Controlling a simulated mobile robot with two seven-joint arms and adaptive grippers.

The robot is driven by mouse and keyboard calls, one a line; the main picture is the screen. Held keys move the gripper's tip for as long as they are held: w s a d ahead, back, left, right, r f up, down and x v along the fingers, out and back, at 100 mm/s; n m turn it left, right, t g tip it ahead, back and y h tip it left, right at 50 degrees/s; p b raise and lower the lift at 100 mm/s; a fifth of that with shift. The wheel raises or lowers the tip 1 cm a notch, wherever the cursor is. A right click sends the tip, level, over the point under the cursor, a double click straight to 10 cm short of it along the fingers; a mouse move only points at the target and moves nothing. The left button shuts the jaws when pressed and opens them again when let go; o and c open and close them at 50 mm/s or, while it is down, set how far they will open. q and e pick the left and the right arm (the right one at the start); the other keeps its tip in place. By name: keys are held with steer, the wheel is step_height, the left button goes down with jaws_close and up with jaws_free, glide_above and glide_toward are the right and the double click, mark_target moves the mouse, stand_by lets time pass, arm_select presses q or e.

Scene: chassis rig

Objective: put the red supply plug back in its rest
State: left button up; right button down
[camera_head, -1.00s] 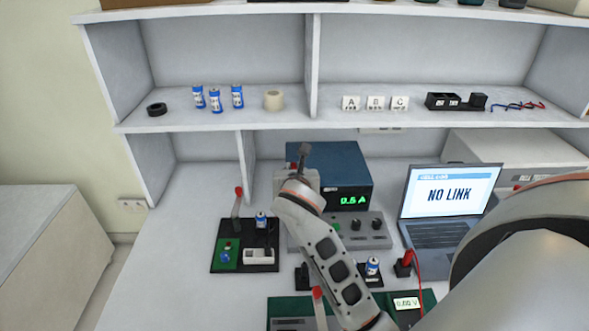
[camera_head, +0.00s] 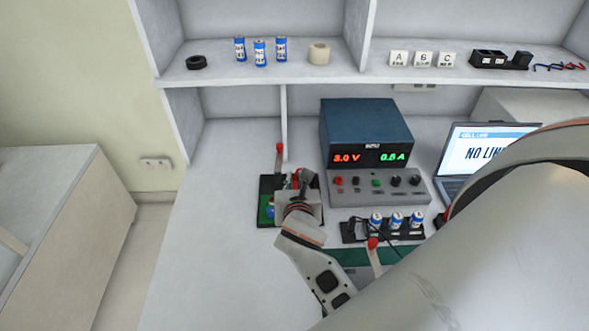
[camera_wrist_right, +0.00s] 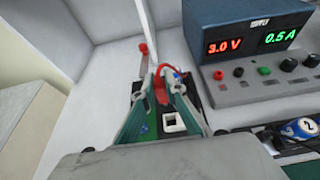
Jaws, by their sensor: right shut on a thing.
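My right gripper (camera_head: 298,190) is over the black fixture (camera_head: 266,185) with a green patch, left of the supply. In the right wrist view, its fingers (camera_wrist_right: 159,82) are shut on a red plug (camera_wrist_right: 160,93), from which a red lead arcs up. The plug's tip is hidden, so I cannot tell whether it touches the fixture. The blue supply (camera_head: 366,135) reads 3.0 V and 0.5 A; its grey panel (camera_head: 375,190) has a red terminal. I cannot pick out the plug's rest. My left gripper is not in view.
A red-knobbed lever (camera_head: 279,150) stands at the fixture's back. Several blue cells (camera_head: 396,222) sit in a black holder right of my gripper. Another red-knobbed lever (camera_head: 373,246) stands in front. My right arm hides the bench's right front. The bench left of the fixture is clear.

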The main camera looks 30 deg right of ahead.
mark_target(295, 188)
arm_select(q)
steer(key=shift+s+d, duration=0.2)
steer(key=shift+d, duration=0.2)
arm_select(e)
steer(key=shift+f, duration=0.75)
steer(key=shift+f+b, duration=0.55)
steer(key=shift+f, duration=0.95)
steer(key=shift+f+b, duration=0.4)
steer(key=shift+f, duration=0.25)
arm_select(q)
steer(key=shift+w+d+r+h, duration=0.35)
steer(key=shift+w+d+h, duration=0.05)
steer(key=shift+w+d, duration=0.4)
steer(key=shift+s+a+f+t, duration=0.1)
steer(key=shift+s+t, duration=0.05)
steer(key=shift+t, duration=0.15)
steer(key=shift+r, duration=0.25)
